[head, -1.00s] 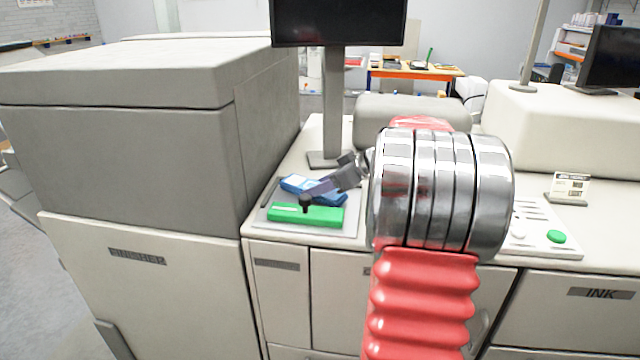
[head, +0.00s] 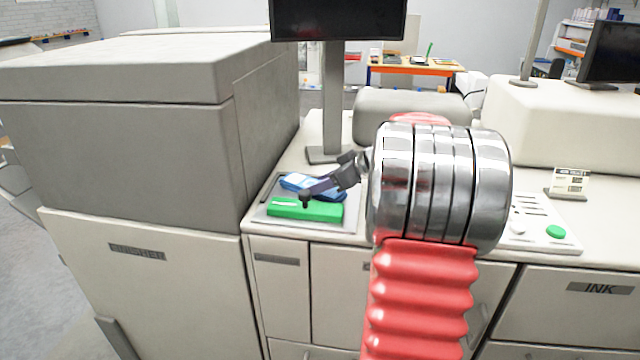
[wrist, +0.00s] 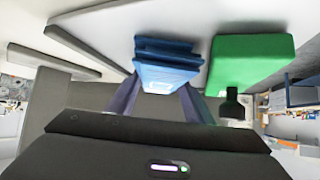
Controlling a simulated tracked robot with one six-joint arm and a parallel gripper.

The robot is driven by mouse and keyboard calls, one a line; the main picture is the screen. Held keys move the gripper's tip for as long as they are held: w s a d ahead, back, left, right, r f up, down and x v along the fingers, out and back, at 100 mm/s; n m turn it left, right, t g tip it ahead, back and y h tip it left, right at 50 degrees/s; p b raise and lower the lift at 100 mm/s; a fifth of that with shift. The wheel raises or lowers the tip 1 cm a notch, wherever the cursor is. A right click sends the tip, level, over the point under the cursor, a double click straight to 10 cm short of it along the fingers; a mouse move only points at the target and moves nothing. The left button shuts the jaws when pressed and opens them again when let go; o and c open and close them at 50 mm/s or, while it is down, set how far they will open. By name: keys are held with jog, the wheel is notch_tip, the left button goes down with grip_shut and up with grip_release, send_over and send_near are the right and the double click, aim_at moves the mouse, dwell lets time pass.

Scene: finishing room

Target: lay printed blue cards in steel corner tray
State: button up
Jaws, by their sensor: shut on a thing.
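The blue printed cards (head: 297,181) form a small stack in the grey steel tray (head: 300,226) at the machine's front corner; in the head view, my gripper partly covers them. My gripper (head: 321,187) reaches in from the right, low over the tray. In the wrist view, the blue stack (wrist: 166,66) lies between the two fingers of my gripper (wrist: 160,98), which is shut on it. The cards look slightly fanned. Whether they are lifted clear of the surface below cannot be told.
A green block (head: 306,210) lies along the tray's front side, close beside the cards, with a small black piece (wrist: 232,106) before it. The monitor post (head: 333,100) stands behind. A tall grey cabinet (head: 120,150) closes off the left.

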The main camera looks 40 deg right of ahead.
jog(key=o, duration=1.4)
jog(key=shift+s, duration=0.15)
jog(key=v, duration=1.3)
jog(key=shift+s+r, duration=0.15)
